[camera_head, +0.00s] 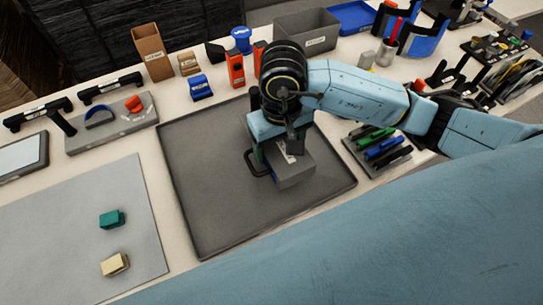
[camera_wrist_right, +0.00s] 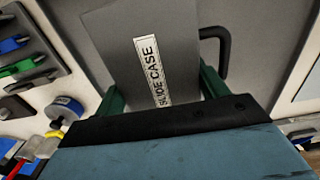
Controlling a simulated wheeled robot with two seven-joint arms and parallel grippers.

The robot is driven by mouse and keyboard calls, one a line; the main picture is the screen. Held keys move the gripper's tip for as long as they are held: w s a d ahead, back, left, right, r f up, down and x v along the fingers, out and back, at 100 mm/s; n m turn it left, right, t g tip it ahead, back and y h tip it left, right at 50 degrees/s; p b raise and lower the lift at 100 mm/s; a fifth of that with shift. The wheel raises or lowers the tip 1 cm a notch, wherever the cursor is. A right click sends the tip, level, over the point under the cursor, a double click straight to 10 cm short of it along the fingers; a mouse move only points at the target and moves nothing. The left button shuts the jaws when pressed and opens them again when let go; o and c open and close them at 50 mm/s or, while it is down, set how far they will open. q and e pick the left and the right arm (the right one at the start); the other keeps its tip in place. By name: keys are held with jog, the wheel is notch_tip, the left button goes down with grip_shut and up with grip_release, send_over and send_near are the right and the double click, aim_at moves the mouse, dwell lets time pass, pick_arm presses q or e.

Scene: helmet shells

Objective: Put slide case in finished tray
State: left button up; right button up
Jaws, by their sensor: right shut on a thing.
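The slide case (camera_head: 293,166) is a grey box with a black handle. It also shows in the right wrist view (camera_wrist_right: 112,38), where its white label reads "SLIDE CASE". My right gripper (camera_head: 282,150) is shut on it, with green fingers on either side in the right wrist view (camera_wrist_right: 162,90). The case is over the large dark grey tray (camera_head: 200,190) in the middle of the table. I cannot read a name on this tray, and cannot tell whether the case touches its floor. My left gripper is not in view.
A grey mat (camera_head: 60,230) on the left bears a teal block (camera_head: 111,219) and a cream block (camera_head: 114,264). A rack of coloured pieces (camera_head: 378,150) stands right of the tray. A grey bin (camera_head: 307,38) and small holders line the back. The tray's left half is clear.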

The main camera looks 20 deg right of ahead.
notch_tip(320, 180, down, 5)
jog(key=shift+r, duration=0.1)
jog(key=shift+f, duration=0.35)
pick_arm(q)
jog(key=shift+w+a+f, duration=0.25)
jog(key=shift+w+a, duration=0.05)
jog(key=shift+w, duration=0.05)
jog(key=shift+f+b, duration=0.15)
jog(key=shift+b, duration=0.25)
pick_arm(e)
jog(key=o, duration=1.1)
jog(key=shift+f, duration=0.1)
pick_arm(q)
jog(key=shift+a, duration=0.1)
